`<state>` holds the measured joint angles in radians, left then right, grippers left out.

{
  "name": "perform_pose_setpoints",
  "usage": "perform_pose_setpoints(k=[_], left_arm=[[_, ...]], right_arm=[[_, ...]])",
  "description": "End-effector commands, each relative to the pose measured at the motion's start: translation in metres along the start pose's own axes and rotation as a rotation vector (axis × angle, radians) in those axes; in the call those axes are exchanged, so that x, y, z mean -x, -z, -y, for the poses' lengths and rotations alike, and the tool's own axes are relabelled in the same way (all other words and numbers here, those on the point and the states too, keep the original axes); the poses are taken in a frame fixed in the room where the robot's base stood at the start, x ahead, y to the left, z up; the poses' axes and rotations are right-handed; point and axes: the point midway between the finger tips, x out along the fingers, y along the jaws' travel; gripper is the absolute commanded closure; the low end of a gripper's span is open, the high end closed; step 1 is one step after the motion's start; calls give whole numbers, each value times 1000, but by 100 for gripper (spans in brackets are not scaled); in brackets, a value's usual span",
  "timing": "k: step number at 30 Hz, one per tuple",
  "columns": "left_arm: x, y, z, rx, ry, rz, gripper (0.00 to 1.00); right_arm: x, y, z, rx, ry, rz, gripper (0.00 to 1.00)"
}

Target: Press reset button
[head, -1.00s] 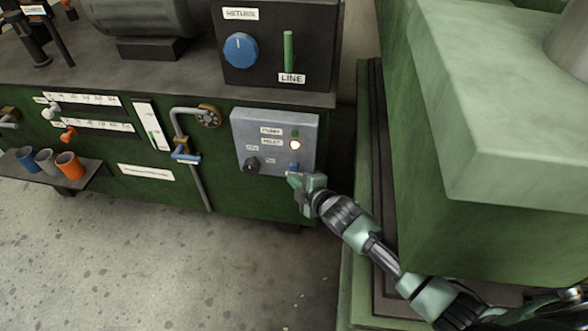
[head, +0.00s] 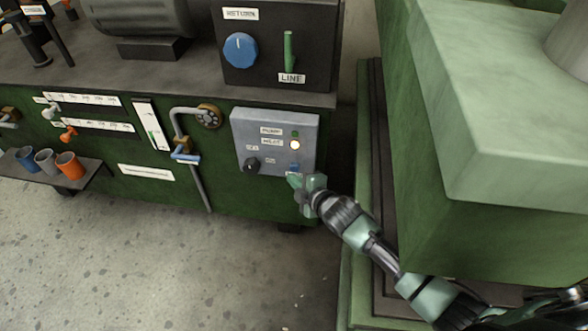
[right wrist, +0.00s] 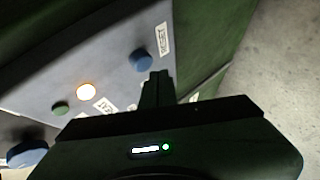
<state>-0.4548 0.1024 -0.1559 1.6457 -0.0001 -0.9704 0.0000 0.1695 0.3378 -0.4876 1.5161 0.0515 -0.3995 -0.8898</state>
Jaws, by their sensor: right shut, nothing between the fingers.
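The blue button (head: 295,168) is at the lower right of a grey control panel (head: 240,128) on the green machine's front. It also shows in the right wrist view (right wrist: 141,60), beside a small white label. My right gripper (head: 292,180) is shut and empty, just below the button in the head view. In the right wrist view its fingertips (right wrist: 160,76) are close beside the button, with a small visible gap. I cannot tell how far they are from the panel face. My left gripper is not in view.
The panel also has a lit lamp (head: 295,144), a green lamp (head: 295,133) and a black knob (head: 251,165). A valve pipe (head: 177,128) is to its left. A large green block (head: 480,120) stands close on the right. The floor (head: 200,270) in front is clear.

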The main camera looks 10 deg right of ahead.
Motion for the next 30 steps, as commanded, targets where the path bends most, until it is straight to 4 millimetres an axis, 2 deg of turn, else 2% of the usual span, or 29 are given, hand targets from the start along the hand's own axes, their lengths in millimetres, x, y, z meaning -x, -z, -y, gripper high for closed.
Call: perform_pose_setpoints(k=[11, 19, 30], left_arm=[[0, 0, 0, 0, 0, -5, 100], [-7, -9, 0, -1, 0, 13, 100], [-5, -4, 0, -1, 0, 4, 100]], right_arm=[[-4, -3, -4, 1, -1, 0, 100], [-6, -5, -5, 0, 0, 0, 100], [-7, -5, -6, 0, 0, 0, 100]])
